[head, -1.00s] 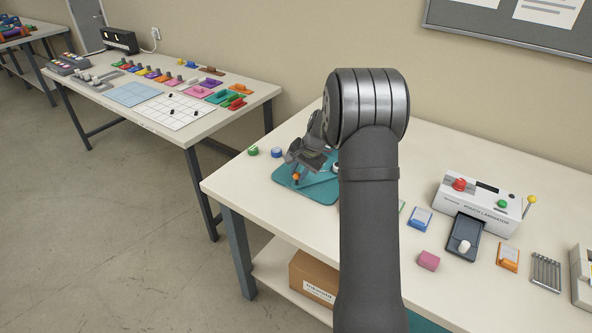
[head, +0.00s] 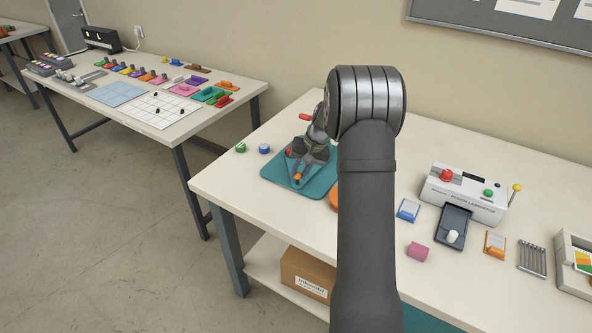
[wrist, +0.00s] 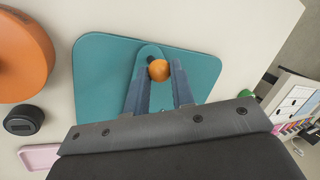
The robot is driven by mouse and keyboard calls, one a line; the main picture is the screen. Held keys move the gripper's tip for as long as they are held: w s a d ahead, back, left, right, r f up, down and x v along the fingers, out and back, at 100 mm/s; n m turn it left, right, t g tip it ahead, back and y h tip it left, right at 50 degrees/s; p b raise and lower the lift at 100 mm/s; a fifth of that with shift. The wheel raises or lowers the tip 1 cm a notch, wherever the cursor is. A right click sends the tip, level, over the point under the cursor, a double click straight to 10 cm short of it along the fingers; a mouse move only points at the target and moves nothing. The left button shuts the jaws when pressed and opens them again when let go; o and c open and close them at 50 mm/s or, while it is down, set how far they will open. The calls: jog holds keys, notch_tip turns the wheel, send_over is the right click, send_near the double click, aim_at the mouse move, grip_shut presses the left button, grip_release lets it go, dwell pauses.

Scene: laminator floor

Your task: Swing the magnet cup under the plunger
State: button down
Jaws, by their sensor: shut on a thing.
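A teal base plate (head: 275,167) lies near the left end of the bench. A narrow teal swing arm (wrist: 149,50) lies over it, with an orange ball knob (wrist: 159,70) at its end; the knob also shows in the head view (head: 298,177). My gripper (wrist: 160,72) is shut on the knob, with one finger on each side. In the head view my gripper (head: 300,173) is low over the plate. A red handle (head: 305,117) sticks out behind my wrist. I cannot make out the magnet cup or the plunger; my gripper and arm hide much of the plate.
An orange disc (wrist: 20,55) lies beside the plate, with a black round piece (wrist: 23,120) and a pink tray (wrist: 38,157) near it. Green (head: 241,147) and blue (head: 264,149) round pieces stand left of the plate. A laminator (head: 465,193) is at the right.

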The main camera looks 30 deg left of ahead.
jog(key=shift+w+d+n+g+h, duration=0.3)
jog(key=shift+w+d+n, duration=0.3)
jog(key=shift+n, duration=0.45)
jog(key=shift+w+d+n+g+h, duration=0.2)
jog(key=shift+w+d+n+g, duration=0.15)
jog(key=shift+d+n, duration=0.55)
jog(key=shift+w+a+n, duration=0.1)
jog(key=shift+n, duration=0.15)
jog(key=c, duration=1.2)
grip_release()
jog(key=shift+c, duration=0.2)
jog(key=v, duration=1.7)
jog(key=shift+r, duration=0.25)
jog(key=shift+a, duration=0.1)
